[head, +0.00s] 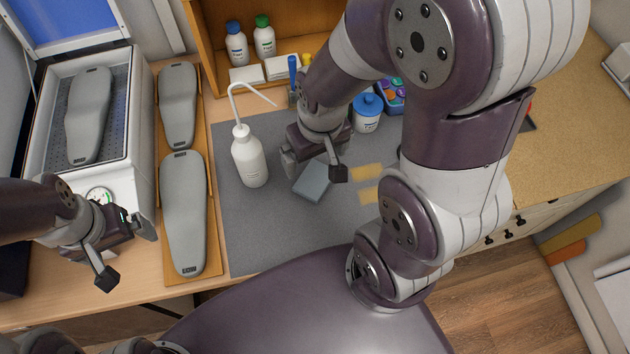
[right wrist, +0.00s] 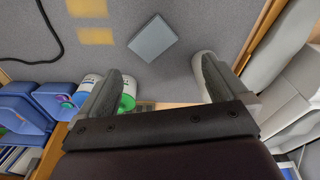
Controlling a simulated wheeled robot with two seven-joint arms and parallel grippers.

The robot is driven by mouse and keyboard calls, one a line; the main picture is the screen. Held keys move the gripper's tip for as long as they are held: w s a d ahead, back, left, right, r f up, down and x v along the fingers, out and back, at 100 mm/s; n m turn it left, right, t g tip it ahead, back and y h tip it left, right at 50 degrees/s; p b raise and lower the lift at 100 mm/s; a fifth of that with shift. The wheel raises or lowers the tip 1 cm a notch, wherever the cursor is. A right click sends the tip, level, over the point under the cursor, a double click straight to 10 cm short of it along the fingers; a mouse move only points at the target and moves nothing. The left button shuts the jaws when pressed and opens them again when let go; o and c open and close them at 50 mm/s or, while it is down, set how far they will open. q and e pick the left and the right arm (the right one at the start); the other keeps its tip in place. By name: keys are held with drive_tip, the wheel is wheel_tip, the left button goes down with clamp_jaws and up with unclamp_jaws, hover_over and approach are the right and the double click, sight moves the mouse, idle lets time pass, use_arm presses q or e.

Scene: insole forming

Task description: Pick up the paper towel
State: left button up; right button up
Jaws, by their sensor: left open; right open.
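The paper towel, a folded blue-grey square (head: 312,182), lies flat on the grey mat. It also shows in the right wrist view (right wrist: 153,38), beyond the fingertips and between their lines. My right gripper (head: 314,167) is open and empty above the towel's far edge, apart from it as far as I can tell. In the right wrist view its two fingers (right wrist: 162,75) are spread wide with nothing between them. My left gripper (head: 125,250) is open and empty at the lower left, in front of the white machine and far from the towel.
A white wash bottle (head: 249,160) stands left of the towel. Yellow patches (head: 367,172) lie right of it on the mat (head: 245,225). A blue-lidded jar (head: 367,113) stands behind. Grey insole forms (head: 183,215) lie on a wooden board at left. The front of the mat is clear.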

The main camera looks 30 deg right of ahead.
drive_tip(key=n+b, duration=0.1)
drive_tip(key=b, duration=0.3)
hover_over(316, 177)
drive_tip(key=s+a, duration=0.2)
wheel_tip(316, 177, down, 5)
drive_tip(key=w+d+r+n+g+b, duration=0.1)
drive_tip(key=w+d+r+n+b, duration=0.1)
drive_tip(key=n, duration=2.1)
wheel_tip(316, 177, down, 13)
drive_tip(key=shift+f, duration=0.1)
use_arm(q)
wheel_tip(316, 177, down, 9)
use_arm(e)
drive_tip(key=c, duration=1.2)
use_arm(q)
drive_tip(key=shift+r, duration=0.1)
use_arm(e)
drive_tip(key=shift+o, duration=0.2)
